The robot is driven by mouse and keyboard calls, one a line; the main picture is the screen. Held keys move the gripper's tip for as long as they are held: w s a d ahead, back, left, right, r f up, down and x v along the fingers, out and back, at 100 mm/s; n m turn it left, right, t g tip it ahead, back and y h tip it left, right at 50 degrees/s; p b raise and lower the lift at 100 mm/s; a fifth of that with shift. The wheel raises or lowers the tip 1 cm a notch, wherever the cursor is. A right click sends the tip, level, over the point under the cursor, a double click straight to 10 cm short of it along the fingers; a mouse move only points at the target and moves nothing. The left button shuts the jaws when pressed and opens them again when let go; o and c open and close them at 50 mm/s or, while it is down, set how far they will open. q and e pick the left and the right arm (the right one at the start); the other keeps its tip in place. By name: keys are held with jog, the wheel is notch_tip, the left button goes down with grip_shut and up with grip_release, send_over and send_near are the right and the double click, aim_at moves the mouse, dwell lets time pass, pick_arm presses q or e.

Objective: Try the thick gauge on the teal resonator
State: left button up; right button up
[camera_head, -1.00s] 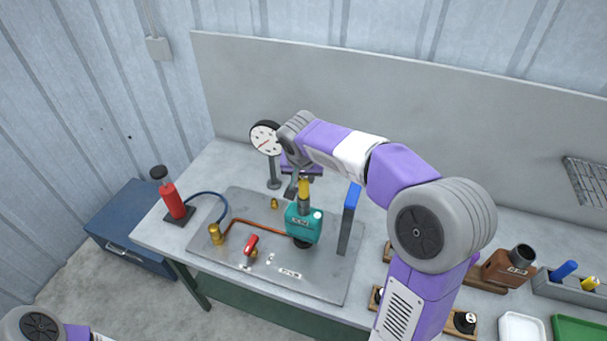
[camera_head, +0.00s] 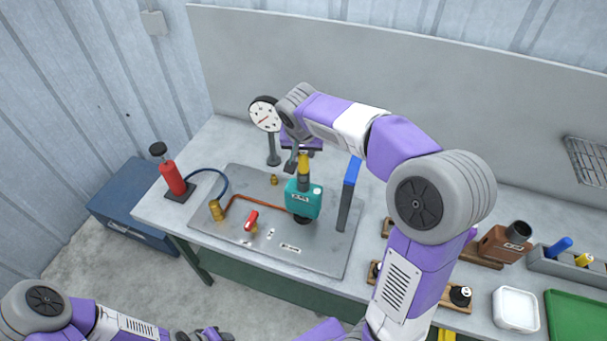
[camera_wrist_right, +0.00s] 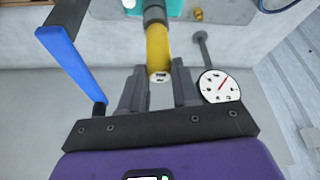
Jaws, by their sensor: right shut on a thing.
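The teal resonator (camera_head: 303,201) stands upright on the metal plate (camera_head: 330,259), on a dark round foot. A yellow-handled gauge (camera_head: 303,164) stands upright over it, its grey lower part meeting the resonator's top. How deep it sits I cannot tell. My right gripper (camera_head: 304,158) is shut on the yellow handle, reaching from behind. In the right wrist view the handle (camera_wrist_right: 158,52) lies between the fingers (camera_wrist_right: 157,88), with the resonator (camera_wrist_right: 175,8) at the top edge.
A dial gauge on a stand (camera_head: 265,115) is close left of my right gripper. A blue-topped post (camera_head: 349,190) stands right of the resonator. A red pump (camera_head: 173,178), copper pipe (camera_head: 255,199) and red-handled valve (camera_head: 251,220) are left. A rack (camera_head: 550,262) holds blue and yellow handles.

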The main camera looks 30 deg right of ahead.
jog(key=shift+r+p, duration=2.4)
jog(key=shift+r, duration=1)
jog(key=shift+f, duration=0.1)
